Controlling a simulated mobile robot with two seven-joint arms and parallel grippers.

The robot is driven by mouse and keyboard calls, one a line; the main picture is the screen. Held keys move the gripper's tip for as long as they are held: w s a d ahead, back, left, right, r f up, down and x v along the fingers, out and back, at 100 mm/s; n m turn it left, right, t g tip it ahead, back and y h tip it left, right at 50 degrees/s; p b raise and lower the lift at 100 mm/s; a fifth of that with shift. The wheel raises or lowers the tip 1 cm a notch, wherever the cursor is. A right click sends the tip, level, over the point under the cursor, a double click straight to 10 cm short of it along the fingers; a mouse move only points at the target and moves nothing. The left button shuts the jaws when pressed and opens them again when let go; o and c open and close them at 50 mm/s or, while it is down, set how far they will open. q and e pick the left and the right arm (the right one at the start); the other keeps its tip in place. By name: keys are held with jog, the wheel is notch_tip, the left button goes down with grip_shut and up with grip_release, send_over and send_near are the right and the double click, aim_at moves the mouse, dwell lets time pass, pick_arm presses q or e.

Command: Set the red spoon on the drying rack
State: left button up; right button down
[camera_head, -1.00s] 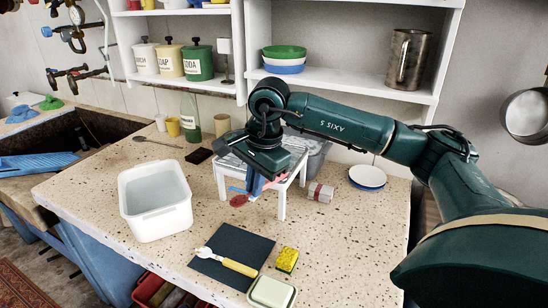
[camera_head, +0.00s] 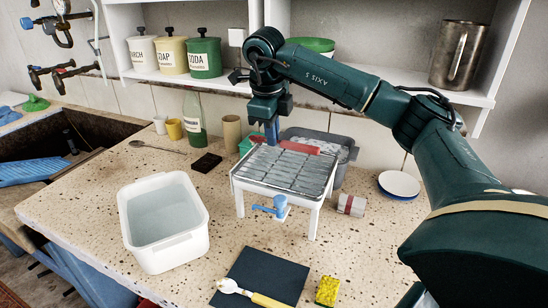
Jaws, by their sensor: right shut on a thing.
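My right gripper (camera_head: 272,132) points down above the rack's far edge and is shut on the red spoon. I cannot tell whether the spoon touches the rack. My left gripper is not in view.
A white water basin (camera_head: 163,222) stands left. A dark mat (camera_head: 262,274) and yellow sponge (camera_head: 327,291) lie in front.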

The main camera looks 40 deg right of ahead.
aim_at(274, 169)
jog(key=shift+f, duration=3.25)
jog(key=shift+f, duration=0.1)
jog(key=c, duration=1.6)
grip_release()
jog(key=r, duration=0.4)
jog(key=a+r, duration=0.1)
jog(key=r, duration=0.3)
jog(key=s+a+r, duration=0.1)
jog(key=r, duration=0.3)
jog(key=shift+s, duration=0.1)
jog(key=shift+a, duration=0.1)
